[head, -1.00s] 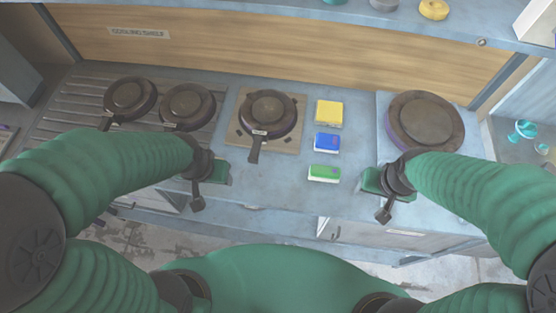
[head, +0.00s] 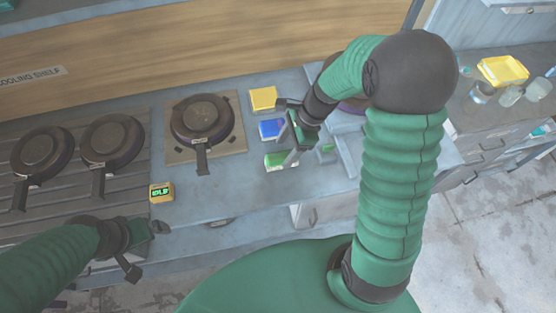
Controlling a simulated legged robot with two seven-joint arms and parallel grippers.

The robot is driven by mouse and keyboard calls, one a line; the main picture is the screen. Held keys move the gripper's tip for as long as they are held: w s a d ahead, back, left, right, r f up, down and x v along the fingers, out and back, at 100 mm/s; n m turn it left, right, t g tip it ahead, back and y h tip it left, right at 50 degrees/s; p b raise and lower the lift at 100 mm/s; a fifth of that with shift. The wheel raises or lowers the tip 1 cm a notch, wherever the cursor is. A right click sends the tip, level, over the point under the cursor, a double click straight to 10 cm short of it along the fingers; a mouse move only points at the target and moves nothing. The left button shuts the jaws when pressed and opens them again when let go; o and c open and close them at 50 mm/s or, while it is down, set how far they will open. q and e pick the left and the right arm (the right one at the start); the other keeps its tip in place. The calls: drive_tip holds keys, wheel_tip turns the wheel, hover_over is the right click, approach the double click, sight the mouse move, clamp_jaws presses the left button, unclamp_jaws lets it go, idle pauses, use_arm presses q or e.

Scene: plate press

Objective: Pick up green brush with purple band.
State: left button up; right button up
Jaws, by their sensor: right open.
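A green brush (head: 275,161) with a pale lower part lies on the counter, third in a column below a yellow block (head: 263,98) and a blue block (head: 270,128). I cannot make out a purple band on it. In the head view my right gripper (head: 287,130) is open. Its fingers are spread beside the blue block and the green brush, and the lower finger partly covers the green brush. Nothing shows held in it. My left gripper (head: 147,248) is over the counter's front edge at lower left, far from the brush; its jaw opening is unclear.
A dark pan (head: 202,117) sits on a square board left of the blocks. Two more pans (head: 112,140) rest on the ribbed rack at left. A small yellow box with a lit display (head: 161,192) stands near the front edge. A yellow tray (head: 503,70) is at right.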

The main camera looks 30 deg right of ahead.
sight(285, 154)
wheel_tip(285, 154, down, 4)
drive_tip(key=shift+w+a+f, duration=0.1)
drive_tip(key=shift+a, duration=0.05)
drive_tip(key=shift+w+f, duration=0.15)
drive_tip(key=shift+f, duration=0.35)
drive_tip(key=shift+a+r, duration=0.1)
drive_tip(key=shift+a, duration=0.5)
drive_tip(key=shift+d+f, duration=0.2)
drive_tip(key=shift+d, duration=0.3)
drive_tip(key=c, duration=0.3)
use_arm(q)
drive_tip(key=shift+d+f, duration=0.1)
drive_tip(key=shift+d, duration=0.4)
use_arm(e)
drive_tip(key=shift+a, duration=0.3)
clamp_jaws()
